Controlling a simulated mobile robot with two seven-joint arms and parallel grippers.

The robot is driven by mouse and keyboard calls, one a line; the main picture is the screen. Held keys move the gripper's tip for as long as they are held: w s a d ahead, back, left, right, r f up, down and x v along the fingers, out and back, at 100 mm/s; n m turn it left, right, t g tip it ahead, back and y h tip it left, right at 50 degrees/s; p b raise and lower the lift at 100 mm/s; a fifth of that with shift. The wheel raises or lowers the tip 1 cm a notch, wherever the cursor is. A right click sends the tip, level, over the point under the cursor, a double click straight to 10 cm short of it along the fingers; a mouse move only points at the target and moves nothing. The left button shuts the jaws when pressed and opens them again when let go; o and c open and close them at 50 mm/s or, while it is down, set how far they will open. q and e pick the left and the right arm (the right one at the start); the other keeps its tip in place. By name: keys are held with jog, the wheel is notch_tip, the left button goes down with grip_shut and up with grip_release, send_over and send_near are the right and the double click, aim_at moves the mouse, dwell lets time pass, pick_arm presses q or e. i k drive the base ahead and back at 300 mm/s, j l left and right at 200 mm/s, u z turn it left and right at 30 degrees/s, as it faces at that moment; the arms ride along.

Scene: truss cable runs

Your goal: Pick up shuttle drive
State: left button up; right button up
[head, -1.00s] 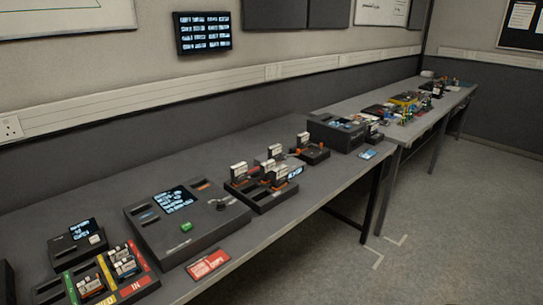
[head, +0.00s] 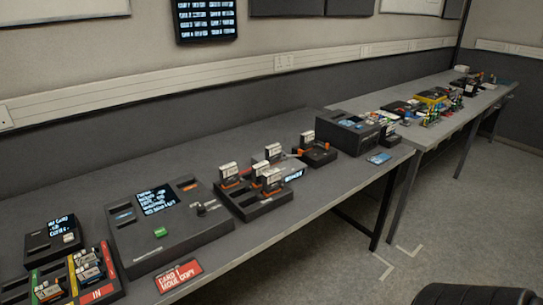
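Neither of my grippers is in view. Several small drive-like units with white labels are in view, but the lettering is too small to tell which is the shuttle drive. Some stand upright in a black multi-slot dock (head: 262,206) at the middle of the near bench, one of them a white-labelled unit (head: 229,172) at its left. Another upright unit (head: 307,140) stands in a smaller black dock (head: 319,156) behind. More white-labelled units (head: 88,268) lie in a tray with a red "IN" strip (head: 97,294) at lower left.
A black console (head: 150,243) with a lit screen and green button sits on the near bench (head: 265,238). A red card (head: 178,275) lies at its front edge. A dark box (head: 347,131) stands farther right. The floor (head: 360,262) is open; a dark rounded shape (head: 475,295) shows at lower right, unclear.

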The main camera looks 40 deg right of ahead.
aim_at(273, 153)
jog(key=l+u, duration=0.15)
jog(key=l, duration=0.3)
jog(key=k+l+u, duration=0.15)
jog(key=l, duration=0.3)
jog(key=l+u, duration=0.1)
jog(key=l, duration=0.4)
jog(key=k+l+u, duration=0.15)
jog(key=l, duration=0.25)
jog(key=k+l+u, duration=0.15)
jog(key=l, duration=0.3)
jog(key=k+l+u, duration=0.15)
jog(key=l, duration=0.3)
jog(key=i, duration=0.05)
